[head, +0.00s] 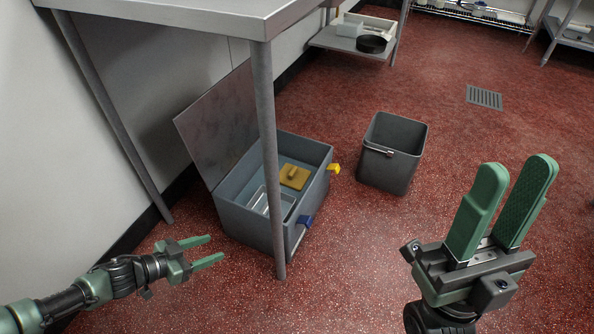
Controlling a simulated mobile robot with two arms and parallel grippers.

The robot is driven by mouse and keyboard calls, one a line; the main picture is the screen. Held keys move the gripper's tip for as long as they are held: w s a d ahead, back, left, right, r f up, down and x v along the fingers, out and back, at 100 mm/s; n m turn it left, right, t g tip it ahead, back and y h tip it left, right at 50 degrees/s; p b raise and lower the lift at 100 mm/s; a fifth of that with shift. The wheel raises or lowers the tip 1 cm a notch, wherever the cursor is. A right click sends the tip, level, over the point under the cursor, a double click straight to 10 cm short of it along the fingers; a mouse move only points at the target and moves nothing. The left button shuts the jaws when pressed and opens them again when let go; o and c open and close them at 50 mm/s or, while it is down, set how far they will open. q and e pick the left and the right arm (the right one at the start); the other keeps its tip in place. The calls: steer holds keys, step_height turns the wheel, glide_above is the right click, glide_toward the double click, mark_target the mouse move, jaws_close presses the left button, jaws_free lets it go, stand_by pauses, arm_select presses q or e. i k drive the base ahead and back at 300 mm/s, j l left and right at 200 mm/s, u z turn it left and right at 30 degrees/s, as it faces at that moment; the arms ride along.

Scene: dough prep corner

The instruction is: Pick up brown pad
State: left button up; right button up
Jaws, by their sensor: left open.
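The brown pad (294,177), a mustard-brown block with a small raised grip on top, lies inside an open grey box (248,222) on the floor. It is in the back right part of the box. My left gripper (216,247) is open and empty, in front of and to the left of the box, apart from the pad. My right gripper (518,165) is large in the right foreground, its fingers apart with nothing between them.
A clear tray (264,203) sits in the box beside the pad. The box lid (221,125) stands raised behind. A steel table (222,17) overhangs, its leg (269,150) passing in front of the box. A grey bin (393,153) stands to the right; red floor around it is open.

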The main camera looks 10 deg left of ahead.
mark_target(295, 177)
steer(key=i+l, duration=0.2)
steer(key=i, duration=0.2)
steer(key=i+l, duration=0.25)
steer(key=i, duration=0.2)
steer(key=i+l, duration=0.2)
steer(key=i, duration=0.2)
